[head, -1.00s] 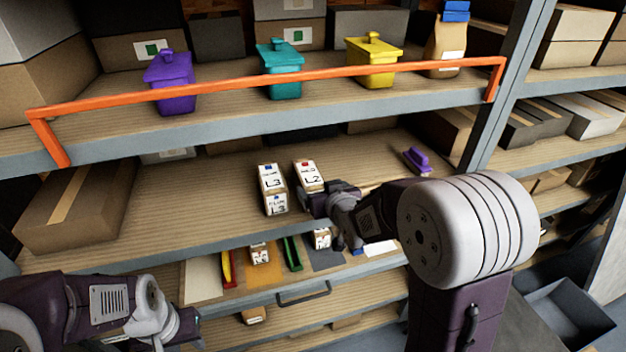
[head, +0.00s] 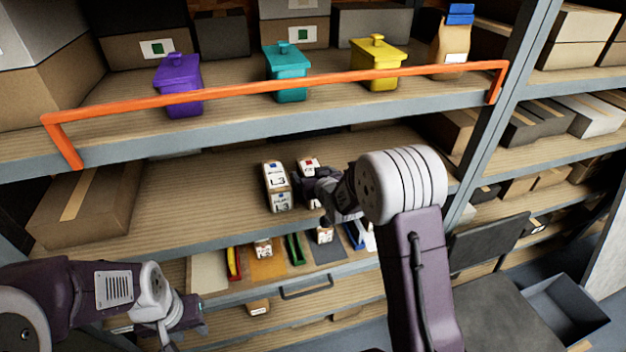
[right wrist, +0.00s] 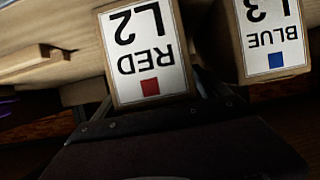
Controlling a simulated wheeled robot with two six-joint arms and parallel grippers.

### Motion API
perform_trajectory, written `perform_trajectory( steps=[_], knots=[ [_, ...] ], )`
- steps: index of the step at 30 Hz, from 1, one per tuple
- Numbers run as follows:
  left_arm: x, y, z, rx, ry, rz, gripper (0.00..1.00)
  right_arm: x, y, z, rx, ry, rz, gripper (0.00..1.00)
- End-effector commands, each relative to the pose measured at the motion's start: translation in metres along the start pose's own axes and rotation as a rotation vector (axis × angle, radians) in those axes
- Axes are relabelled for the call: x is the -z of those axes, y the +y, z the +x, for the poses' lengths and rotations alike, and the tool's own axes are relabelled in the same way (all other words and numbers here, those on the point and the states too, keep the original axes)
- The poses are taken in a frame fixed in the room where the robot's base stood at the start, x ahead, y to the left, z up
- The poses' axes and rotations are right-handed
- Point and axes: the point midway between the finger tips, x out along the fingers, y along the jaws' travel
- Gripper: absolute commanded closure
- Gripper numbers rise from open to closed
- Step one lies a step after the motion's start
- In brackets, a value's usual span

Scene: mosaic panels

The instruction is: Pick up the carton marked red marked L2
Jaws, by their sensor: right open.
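The carton marked red L2 (head: 309,166) stands upright on the middle shelf, partly hidden in the head view by my right gripper (head: 316,184). In the right wrist view the carton (right wrist: 147,50) is close in front of the palm, its RED L2 label upside down. My right gripper is open at the carton; I cannot tell whether the fingers touch it. The blue L3 carton (head: 275,178) stands just left of it, and also shows in the right wrist view (right wrist: 268,40). My left gripper (head: 198,318) is low at the left, away from the cartons; its jaws are unclear.
A large brown box (head: 88,205) lies at the left of the middle shelf. An orange rail (head: 280,88) runs along the upper shelf's front, before purple, teal and yellow bins. A drawer below holds small cartons and coloured items. Bare shelf lies left of the L3 carton.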

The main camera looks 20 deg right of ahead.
Motion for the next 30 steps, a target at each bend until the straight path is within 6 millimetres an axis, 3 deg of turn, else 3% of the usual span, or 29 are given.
perform_trajectory(
  steps=[5, 6, 15, 25, 30],
  knots=[
    [0.0, 0.0, 0.001, 0.0, 0.0, 0.0, 0.64, 0.0, 0.0, 0.001, 0.0, 0.0, 0.0, 0.15],
    [0.0, 0.0, 0.001, 0.0, 0.0, 0.0, 0.64, 0.0, 0.0, 0.001, 0.0, 0.001, 0.0, 0.2],
    [0.0, 0.0, 0.001, 0.0, 0.0, 0.0, 0.64, 0.0, 0.0, 0.001, 0.0, 0.001, 0.0, 1.0],
    [0.0, 0.0, 0.001, 0.0, 0.0, 0.0, 0.64, 0.004, 0.0, 0.0, 0.0, 0.007, 0.0, 1.0],
    [-0.001, 0.0, 0.004, 0.0, 0.0, 0.0, 0.64, 0.018, 0.0, -0.005, -0.001, 0.011, 0.0, 1.0]
  ],
)
